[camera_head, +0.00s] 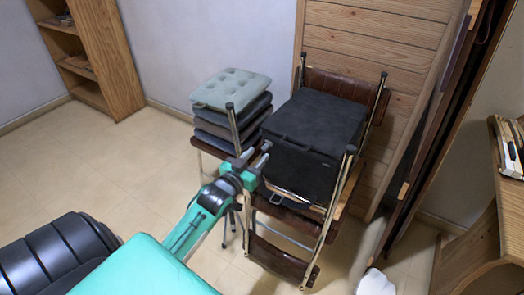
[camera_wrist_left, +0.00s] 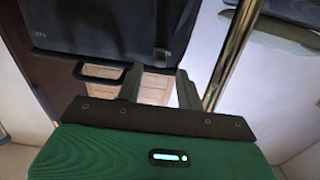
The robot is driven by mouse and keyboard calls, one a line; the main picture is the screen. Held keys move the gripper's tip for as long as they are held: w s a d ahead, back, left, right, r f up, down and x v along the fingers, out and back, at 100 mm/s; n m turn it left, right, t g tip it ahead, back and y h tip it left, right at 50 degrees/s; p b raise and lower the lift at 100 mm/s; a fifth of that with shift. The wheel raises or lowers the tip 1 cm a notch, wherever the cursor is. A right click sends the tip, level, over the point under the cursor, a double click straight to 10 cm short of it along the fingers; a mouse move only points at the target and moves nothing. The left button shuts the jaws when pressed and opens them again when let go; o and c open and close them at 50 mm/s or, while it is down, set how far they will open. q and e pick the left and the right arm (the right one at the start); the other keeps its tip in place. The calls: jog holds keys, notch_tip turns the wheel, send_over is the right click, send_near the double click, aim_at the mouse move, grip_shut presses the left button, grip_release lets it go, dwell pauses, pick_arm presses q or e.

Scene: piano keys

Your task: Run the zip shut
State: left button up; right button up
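A black soft-looking case (camera_head: 314,135) sits on a chair with a metal frame. Its dark side fills the upper left of the left wrist view (camera_wrist_left: 95,25), with a small fitting (camera_wrist_left: 161,53) near its lower right edge. I cannot make out the zip's line or whether it is open. My left gripper (camera_head: 257,160) is beside the case's front left side. In the left wrist view its two dark fingers (camera_wrist_left: 158,84) stand apart, with pale wooden surface between them and nothing held. Whether a finger touches the case is unclear. My right gripper is out of view.
A stack of cushions (camera_head: 232,92) stands left of the case. The chair's metal post (camera_wrist_left: 232,50) rises close to the right of my left gripper. A wooden panel (camera_head: 372,50) is behind, and piano keys (camera_head: 507,147) are at the far right. The floor at left (camera_head: 95,165) is clear.

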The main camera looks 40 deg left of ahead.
aim_at(263, 150)
pick_arm(q)
jog(key=shift+w+a, duration=0.1)
jog(key=shift+w, duration=1.85)
grip_shut()
